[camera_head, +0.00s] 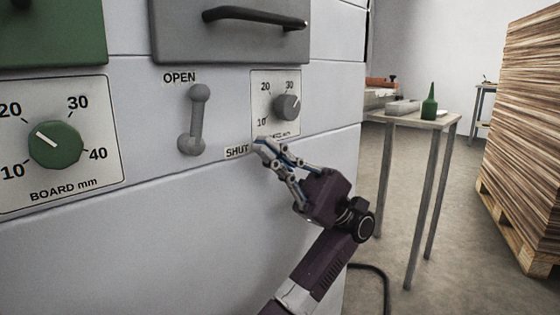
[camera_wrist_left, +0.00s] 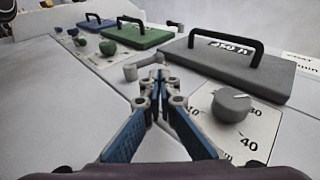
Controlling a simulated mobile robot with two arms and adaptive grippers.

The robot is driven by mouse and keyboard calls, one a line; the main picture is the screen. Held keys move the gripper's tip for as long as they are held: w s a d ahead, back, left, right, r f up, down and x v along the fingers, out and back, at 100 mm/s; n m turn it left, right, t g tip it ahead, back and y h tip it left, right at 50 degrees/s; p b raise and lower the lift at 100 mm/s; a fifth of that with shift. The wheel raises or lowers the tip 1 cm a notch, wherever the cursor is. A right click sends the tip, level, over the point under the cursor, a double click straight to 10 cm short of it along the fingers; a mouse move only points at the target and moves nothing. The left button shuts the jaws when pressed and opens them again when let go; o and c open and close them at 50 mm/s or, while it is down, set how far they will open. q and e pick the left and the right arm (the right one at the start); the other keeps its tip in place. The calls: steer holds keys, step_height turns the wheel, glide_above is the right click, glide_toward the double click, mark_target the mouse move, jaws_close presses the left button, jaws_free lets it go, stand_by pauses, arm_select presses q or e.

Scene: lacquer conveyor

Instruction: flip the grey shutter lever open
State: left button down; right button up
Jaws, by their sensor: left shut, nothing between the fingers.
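The grey shutter lever (camera_head: 195,121) is on the pale machine front, standing nearly upright with a slight lean to the right. Its upper rounded end is just below the OPEN label (camera_head: 180,77); its lower end is up and left of the SHUT label (camera_head: 237,152). I cannot tell which end is the pivot. My left gripper (camera_head: 262,146) is shut and empty, its tips beside the SHUT label, right of and below the lever and apart from it. In the left wrist view the closed fingertips (camera_wrist_left: 159,78) partly cover the lever (camera_wrist_left: 143,68). My right gripper is not in view.
A grey dial (camera_head: 287,107) is just above my left gripper. A grey hatch with a black handle (camera_head: 256,16) is above the lever. A green board dial (camera_head: 55,144) is at the left. A table with a green bottle (camera_head: 429,105) and stacked boards stand at the right.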

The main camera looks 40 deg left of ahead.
arm_select(q)
steer(key=shift+v, duration=1.35)
